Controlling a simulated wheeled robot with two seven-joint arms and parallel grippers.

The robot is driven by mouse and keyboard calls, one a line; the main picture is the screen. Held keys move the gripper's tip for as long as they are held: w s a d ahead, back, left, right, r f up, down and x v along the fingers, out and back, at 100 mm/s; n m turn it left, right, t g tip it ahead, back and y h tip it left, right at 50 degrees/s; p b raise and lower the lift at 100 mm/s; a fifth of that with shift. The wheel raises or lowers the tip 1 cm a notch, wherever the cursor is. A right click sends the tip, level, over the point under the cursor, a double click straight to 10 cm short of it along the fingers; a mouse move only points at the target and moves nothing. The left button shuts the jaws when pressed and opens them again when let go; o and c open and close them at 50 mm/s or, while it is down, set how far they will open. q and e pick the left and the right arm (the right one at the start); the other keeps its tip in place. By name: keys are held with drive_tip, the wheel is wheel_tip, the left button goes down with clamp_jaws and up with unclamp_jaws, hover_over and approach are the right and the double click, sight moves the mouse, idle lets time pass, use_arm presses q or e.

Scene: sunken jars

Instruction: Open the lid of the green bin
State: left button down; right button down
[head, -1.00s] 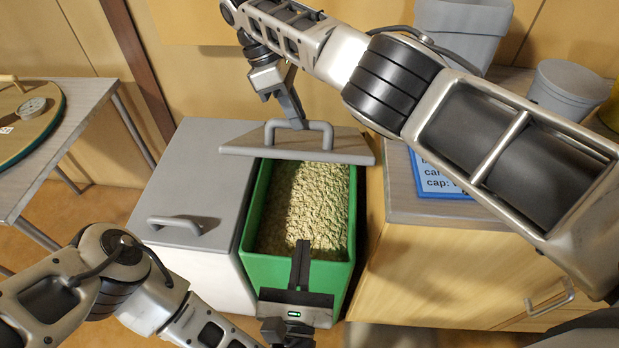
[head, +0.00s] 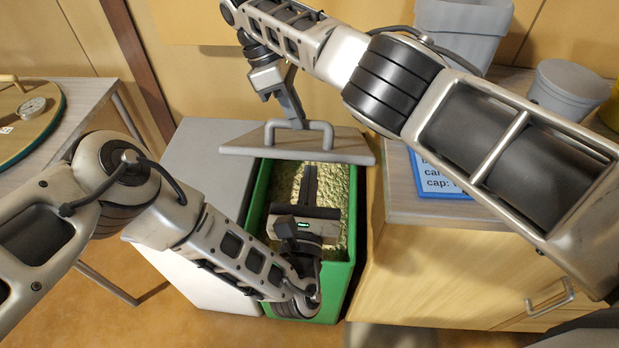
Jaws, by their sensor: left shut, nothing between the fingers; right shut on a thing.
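The green bin (head: 340,270) stands between a white bin and a wooden cabinet, filled with pale yellowish granular stuff. Its grey lid (head: 340,147) is raised and tilted back at the rear of the bin, clear of most of the opening. My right gripper (head: 298,122) is shut on the lid's handle (head: 318,126) at its left end. My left gripper (head: 310,168) is shut and empty. It is over the bin's opening, with its fingers pointing toward the back, just in front of the lid. I cannot tell whether it touches the contents.
A white bin (head: 190,180) with a grey lid stands at the left, partly hidden by my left arm. The wooden cabinet (head: 450,270) at the right carries a blue sign (head: 440,182) and grey containers (head: 568,88). A table (head: 75,110) is at far left.

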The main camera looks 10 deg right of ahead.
sight(311, 153)
drive_tip(key=shift+w+d+f, duration=0.2)
drive_tip(key=shift+d, duration=0.05)
use_arm(q)
drive_tip(key=shift+w+d+r+g, duration=0.1)
drive_tip(key=shift+w+r+g, duration=0.25)
drive_tip(key=shift+r, duration=0.2)
drive_tip(key=shift+w+r+g, duration=0.25)
drive_tip(key=shift+w+r, duration=0.15)
drive_tip(key=shift+r, duration=0.15)
drive_tip(key=shift+w+d+r, duration=0.1)
drive_tip(key=shift+w+r, duration=0.05)
drive_tip(key=shift+r, duration=0.1)
use_arm(e)
drive_tip(key=shift+s+a+f, duration=0.1)
drive_tip(key=shift+a, duration=0.05)
drive_tip(key=c, duration=1.3)
unclamp_jaws()
use_arm(q)
drive_tip(key=shift+f, duration=0.2)
use_arm(e)
drive_tip(key=shift+a, duration=0.1)
